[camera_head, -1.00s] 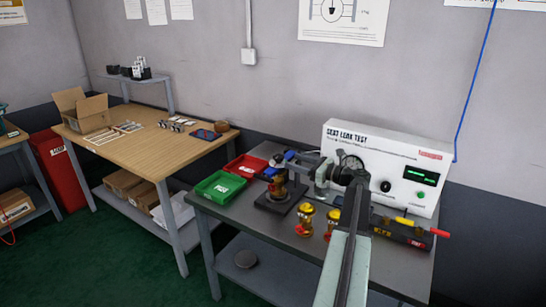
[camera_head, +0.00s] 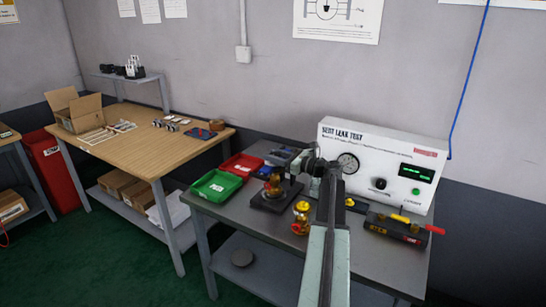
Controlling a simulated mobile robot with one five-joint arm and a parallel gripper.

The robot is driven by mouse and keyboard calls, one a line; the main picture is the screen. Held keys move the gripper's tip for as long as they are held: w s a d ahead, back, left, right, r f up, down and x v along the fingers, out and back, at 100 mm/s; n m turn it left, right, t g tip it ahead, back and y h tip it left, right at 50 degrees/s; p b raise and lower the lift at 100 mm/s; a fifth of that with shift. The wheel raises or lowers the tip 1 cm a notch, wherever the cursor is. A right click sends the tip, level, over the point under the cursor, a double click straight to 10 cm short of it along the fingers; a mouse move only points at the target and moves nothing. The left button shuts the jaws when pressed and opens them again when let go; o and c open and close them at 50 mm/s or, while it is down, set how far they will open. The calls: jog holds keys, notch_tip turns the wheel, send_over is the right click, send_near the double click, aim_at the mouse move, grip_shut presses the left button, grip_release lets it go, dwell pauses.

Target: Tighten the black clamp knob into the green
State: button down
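A dark clamp fixture (camera_head: 266,199) stands on the grey bench, with a brass-coloured valve body (camera_head: 273,184) on it. My gripper (camera_head: 301,163) is at the far end of my arm, just right of and above the fixture, in front of the test box. Its fingers are small and dark here, so I cannot tell whether they are open or touch anything. I cannot pick out the black clamp knob; it may be hidden by the wrist. A black knob (camera_head: 380,184) shows on the front of the white seat leak test box (camera_head: 410,165), and its display glows green.
On the grey bench (camera_head: 232,219) are a green tray (camera_head: 216,187), a red tray (camera_head: 243,164), a yellow-topped valve (camera_head: 301,217) and a dark tool (camera_head: 395,229) with a red end. A wooden table (camera_head: 150,150) stands at left. Green floor lies in front.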

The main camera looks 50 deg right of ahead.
jog(key=shift+a+h, duration=0.1)
jog(key=shift+h, duration=0.2)
jog(key=shift+m+h, duration=0.3)
jog(key=shift+m, duration=0.1)
jog(key=shift+s+a+m+t+h, duration=0.15)
jog(key=shift+m+t+h, duration=0.15)
jog(key=shift+m+h, duration=0.5)
jog(key=m+h, duration=0.2)
jog(key=h, duration=0.2)
jog(key=shift+d+m+g+h, duration=0.1)
jog(key=shift+m+g+h, duration=0.65)
jog(key=shift+m+h, duration=0.8)
jog(key=shift+d+m+g+h, duration=0.1)
jog(key=shift+m+g+h, duration=0.75)
jog(key=shift+h, duration=1.3)
jog(key=c, duration=0.9)
grip_release()
